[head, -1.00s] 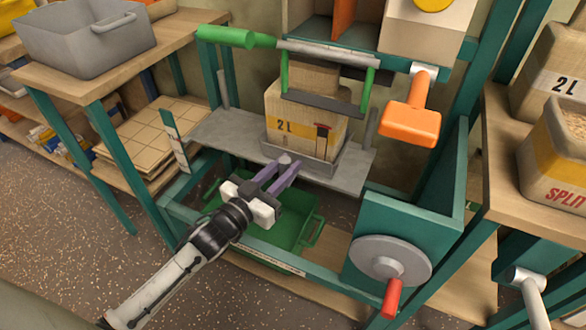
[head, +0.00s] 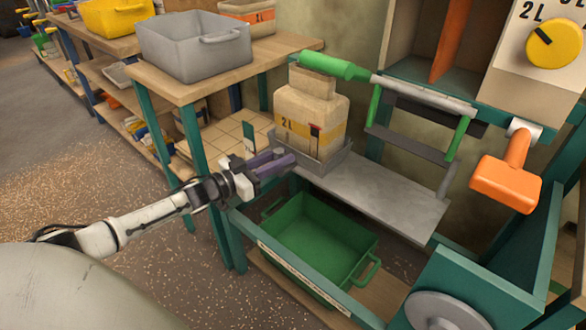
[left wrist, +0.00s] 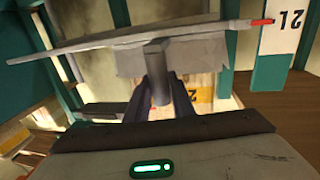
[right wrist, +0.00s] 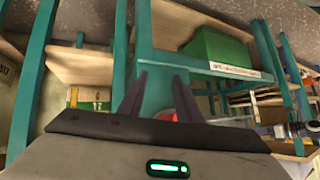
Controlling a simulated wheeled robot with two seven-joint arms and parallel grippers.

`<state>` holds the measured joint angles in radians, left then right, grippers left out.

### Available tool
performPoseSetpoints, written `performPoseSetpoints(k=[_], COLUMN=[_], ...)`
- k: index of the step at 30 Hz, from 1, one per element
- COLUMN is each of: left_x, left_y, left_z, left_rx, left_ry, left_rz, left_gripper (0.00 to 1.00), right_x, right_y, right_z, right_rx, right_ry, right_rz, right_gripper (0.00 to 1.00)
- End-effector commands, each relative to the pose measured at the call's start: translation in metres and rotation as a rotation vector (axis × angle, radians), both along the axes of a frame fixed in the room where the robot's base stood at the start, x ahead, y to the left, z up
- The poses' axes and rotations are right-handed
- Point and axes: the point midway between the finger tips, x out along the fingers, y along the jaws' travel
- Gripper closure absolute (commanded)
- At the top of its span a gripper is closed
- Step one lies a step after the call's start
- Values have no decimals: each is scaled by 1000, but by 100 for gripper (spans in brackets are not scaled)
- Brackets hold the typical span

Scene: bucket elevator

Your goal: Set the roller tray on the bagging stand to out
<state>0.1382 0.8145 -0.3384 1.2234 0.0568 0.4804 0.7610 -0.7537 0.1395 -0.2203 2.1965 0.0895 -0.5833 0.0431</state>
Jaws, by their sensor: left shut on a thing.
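The roller tray (head: 333,164) is a shallow grey tray at the left end of the grey metal bed of the bagging stand (head: 385,192). A tan 2L bag (head: 308,125) stands upright in it, left of the green clamp frame. My left gripper (head: 280,162) is shut at the tray's front left side. In the left wrist view a grey handle post (left wrist: 158,75) sits between its fingers. The fingers hide the handle in the head view. My right gripper (right wrist: 158,95) shows only in the right wrist view, with fingers apart and nothing between them.
A green bin (head: 315,245) stands below the bed. A green lever (head: 333,66) is above the bag, and an orange handle (head: 507,182) hangs at the right. A wooden table (head: 220,75) with a grey tub (head: 195,50) is at the left. The bed right of the tray is bare.

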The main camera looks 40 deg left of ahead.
Motion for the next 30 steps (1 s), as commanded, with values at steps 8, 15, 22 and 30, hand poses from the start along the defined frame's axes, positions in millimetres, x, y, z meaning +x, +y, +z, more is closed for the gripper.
performPoseSetpoints(k=[8, 15, 22, 30], left_x=[1, 2, 2, 0], left_y=[13, 15, 15, 13], left_z=[-1, 0, 0, 0], left_rx=[0, 1, 2, 1], left_ry=[1, 2, 2, 2], left_rz=[1, 6, 6, 1], left_gripper=[100, 100, 60, 60], right_x=[10, 12, 11, 7], right_y=[3, 4, 4, 4], right_z=[1, 3, 2, 1], right_rx=[0, 1, 1, 0], right_ry=[-5, -9, -7, 0], right_rz=[11, 11, 12, 14], right_gripper=[69, 69, 69, 69])
